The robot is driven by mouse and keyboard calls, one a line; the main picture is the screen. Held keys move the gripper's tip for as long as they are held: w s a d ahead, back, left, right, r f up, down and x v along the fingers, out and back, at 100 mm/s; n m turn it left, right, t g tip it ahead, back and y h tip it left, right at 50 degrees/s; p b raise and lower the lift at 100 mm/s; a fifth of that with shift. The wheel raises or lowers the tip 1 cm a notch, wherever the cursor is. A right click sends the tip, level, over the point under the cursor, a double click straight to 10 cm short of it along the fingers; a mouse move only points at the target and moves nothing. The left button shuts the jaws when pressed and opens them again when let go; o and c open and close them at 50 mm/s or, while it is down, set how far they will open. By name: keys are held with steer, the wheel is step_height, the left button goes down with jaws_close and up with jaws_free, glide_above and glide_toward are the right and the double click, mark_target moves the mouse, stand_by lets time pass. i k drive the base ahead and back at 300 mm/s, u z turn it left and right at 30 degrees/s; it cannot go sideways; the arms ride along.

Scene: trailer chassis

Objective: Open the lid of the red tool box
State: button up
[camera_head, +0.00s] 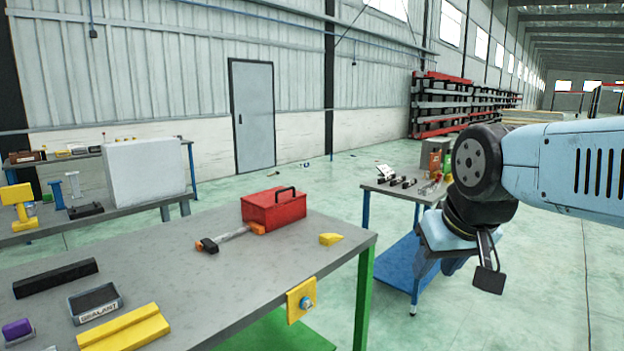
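The red tool box (274,211) sits near the far edge of the grey workbench, right of the picture's middle line of the bench top. Its lid (272,196) looks shut, with a black handle (285,190) standing on top. My gripper (468,272) hangs at the right, beyond the bench's right end and well apart from the tool box. A dark finger pad shows on it, but the gap between its fingers is not clear. I see nothing held in it.
A black bar (55,278), a sealant tray (96,303) and a yellow block (124,329) lie nearer. A blue cart (399,262) stands behind my gripper.

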mark_target(268, 199)
steer(key=z, duration=0.15)
steer(key=i, duration=1.3)
steer(key=u, duration=0.4)
steer(key=i, duration=0.5)
steer(key=u, duration=0.3)
steer(key=k, duration=0.9)
steer(key=u, duration=0.2)
steer(key=i, duration=0.9)
steer(key=z, duration=0.1)
